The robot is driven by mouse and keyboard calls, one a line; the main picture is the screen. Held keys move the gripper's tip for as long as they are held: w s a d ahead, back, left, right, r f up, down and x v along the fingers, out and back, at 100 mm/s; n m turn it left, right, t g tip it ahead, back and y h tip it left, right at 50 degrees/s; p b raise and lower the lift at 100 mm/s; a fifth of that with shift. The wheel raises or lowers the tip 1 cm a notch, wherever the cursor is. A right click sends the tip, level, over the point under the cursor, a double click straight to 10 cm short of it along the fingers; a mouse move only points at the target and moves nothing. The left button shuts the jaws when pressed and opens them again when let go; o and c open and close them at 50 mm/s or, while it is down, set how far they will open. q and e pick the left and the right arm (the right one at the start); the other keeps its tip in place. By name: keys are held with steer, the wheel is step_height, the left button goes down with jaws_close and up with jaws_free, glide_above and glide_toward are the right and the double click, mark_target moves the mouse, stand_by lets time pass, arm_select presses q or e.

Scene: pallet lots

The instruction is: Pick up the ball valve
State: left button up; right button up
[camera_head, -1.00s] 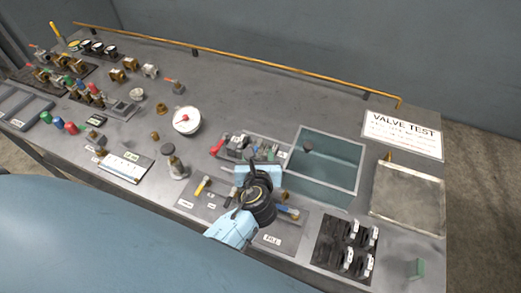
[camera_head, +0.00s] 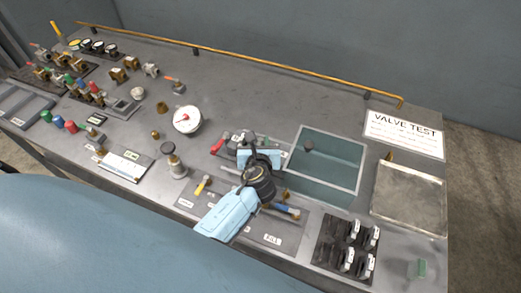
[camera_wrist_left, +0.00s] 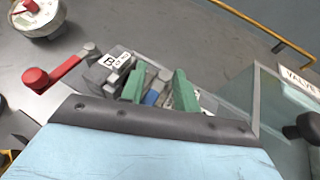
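My left gripper (camera_head: 262,155) reaches over a grey tray at the middle of the bench, and its wrist hides much of it. In the left wrist view two green finger-like pieces (camera_wrist_left: 156,88) stand apart, with a blue-handled piece (camera_wrist_left: 152,97) and grey parts seen between them. I cannot tell if they touch anything. A valve with a red lever (camera_head: 219,144) lies at the tray's left end; the red lever also shows in the left wrist view (camera_wrist_left: 50,75). Which piece is the ball valve is unclear. My right gripper is out of view.
A teal open bin (camera_head: 327,160) stands just right of the tray. Yellow-handled (camera_head: 203,185) and blue-handled (camera_head: 287,211) valves lie on a plate in front. A dial gauge (camera_head: 187,120) is to the left. Black clips (camera_head: 345,250) sit front right.

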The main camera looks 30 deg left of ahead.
arm_select(q)
jaws_close()
steer(key=shift+s+f, duration=0.15)
stand_by(0.9)
